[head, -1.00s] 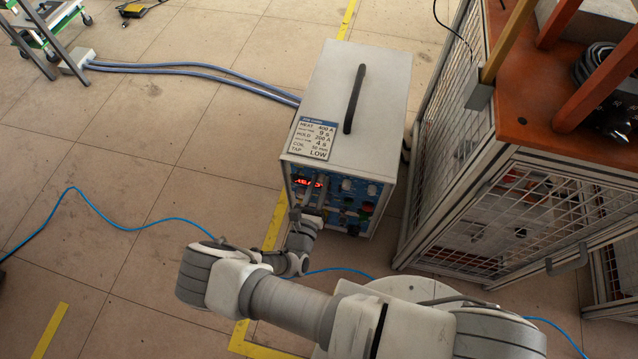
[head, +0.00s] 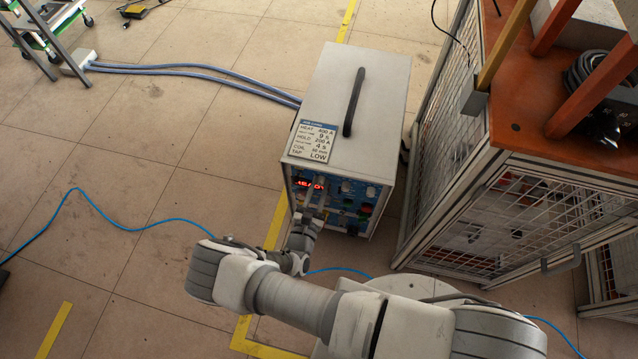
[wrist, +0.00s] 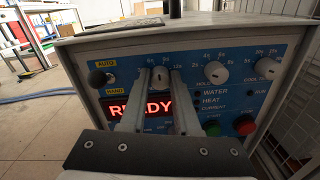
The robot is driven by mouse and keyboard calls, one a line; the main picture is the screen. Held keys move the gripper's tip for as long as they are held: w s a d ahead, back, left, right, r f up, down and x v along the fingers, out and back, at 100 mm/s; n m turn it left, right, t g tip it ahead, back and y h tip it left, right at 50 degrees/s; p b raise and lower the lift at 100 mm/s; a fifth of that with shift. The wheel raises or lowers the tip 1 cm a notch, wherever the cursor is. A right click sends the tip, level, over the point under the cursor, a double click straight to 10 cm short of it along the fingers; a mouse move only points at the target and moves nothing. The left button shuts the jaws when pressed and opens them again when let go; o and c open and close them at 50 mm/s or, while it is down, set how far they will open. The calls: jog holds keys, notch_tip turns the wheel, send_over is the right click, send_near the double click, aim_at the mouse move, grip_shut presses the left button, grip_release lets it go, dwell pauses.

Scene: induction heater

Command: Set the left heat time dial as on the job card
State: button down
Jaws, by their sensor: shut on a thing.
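The heater's blue front panel (wrist: 240,97) fills the wrist view. The left heat time dial (wrist: 160,74) is a small white knob above the red READY display (wrist: 128,107). My gripper (wrist: 161,82) is closed around this dial, one finger on each side. Its fingers hide part of the scale and display, and I cannot read the dial's setting. The job card (head: 313,140) lies on the heater's top front edge; it lists heat 400 A with 9 s, hold 200 A with 4 s, coil 50 mm, tap LOW. In the head view my gripper (head: 314,196) reaches the panel's left part.
The hold dial (wrist: 215,71) and cool dial (wrist: 267,69) sit to the right. A black knob (wrist: 97,78) is at the left, with green (wrist: 212,128) and red (wrist: 244,125) buttons below. A mesh-sided cabinet (head: 500,215) stands close on the heater's right; the left floor is mostly open.

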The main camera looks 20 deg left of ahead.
jog(key=m+p, duration=0.2)
jog(key=m, duration=0.2)
jog(key=shift+d+m, duration=0.1)
jog(key=shift+m, duration=0.2)
dwell(0.3)
jog(key=c, duration=0.6)
grip_release()
jog(key=shift+c, duration=0.2)
jog(key=shift+s, duration=0.1)
